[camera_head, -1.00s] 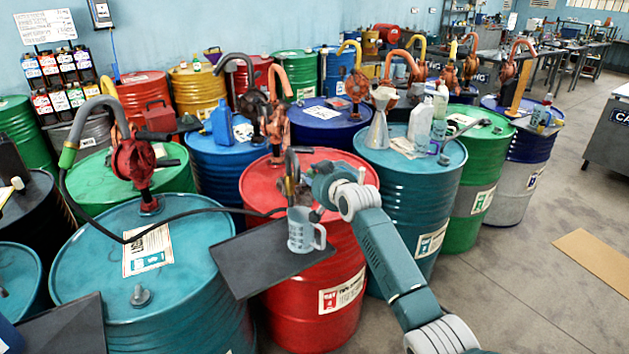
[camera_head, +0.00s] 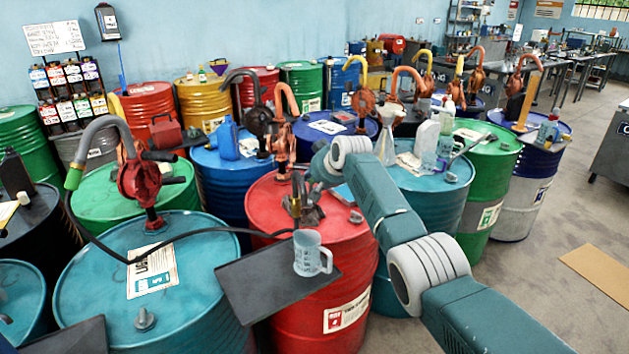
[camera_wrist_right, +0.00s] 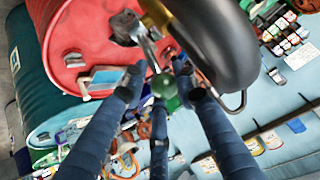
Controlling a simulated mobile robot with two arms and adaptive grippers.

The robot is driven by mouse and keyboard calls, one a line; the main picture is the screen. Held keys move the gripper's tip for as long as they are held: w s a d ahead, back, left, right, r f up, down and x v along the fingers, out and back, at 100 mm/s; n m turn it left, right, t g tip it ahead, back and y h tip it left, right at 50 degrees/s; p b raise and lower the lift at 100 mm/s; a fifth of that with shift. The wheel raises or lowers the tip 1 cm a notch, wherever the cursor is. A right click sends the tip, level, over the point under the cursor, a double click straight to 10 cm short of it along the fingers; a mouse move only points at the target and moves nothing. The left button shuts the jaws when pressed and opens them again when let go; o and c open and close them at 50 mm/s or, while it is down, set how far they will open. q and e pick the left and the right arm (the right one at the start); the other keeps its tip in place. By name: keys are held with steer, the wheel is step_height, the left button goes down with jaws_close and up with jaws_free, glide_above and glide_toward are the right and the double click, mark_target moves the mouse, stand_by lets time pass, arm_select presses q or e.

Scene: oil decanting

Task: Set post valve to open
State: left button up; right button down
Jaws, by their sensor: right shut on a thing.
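The post valve (camera_head: 296,203) stands upright on the red drum (camera_head: 345,262), at the end of a black hose. My right gripper (camera_head: 311,208) is beside it, coming in from the right above the drum top, and partly hides it. In the right wrist view, the blue fingers of the gripper (camera_wrist_right: 160,88) close around a green round knob (camera_wrist_right: 162,85) at the end of a metal lever (camera_wrist_right: 150,53). I cannot tell the valve's exact setting. My left gripper is not in view.
A clear mug (camera_head: 308,256) stands on a dark tray (camera_head: 245,283) in front of the drum. Several drums crowd behind; open floor (camera_head: 540,300) lies right.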

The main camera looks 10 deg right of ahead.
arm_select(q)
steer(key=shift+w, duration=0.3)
arm_select(e)
steer(key=shift+w+a+r, duration=0.3)
steer(key=shift+w+r, duration=0.2)
steer(key=shift+r, duration=0.25)
steer(key=c, duration=1.7)
jaws_free()
steer(key=shift+c, duration=0.2)
steer(key=o, duration=0.3)
steer(key=shift+w+f, duration=0.15)
steer(key=shift+f+g, duration=0.3)
steer(key=shift+f, duration=0.05)
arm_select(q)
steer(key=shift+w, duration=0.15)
arm_select(e)
steer(key=shift+f, duration=0.15)
steer(key=shift+f, duration=0.1)
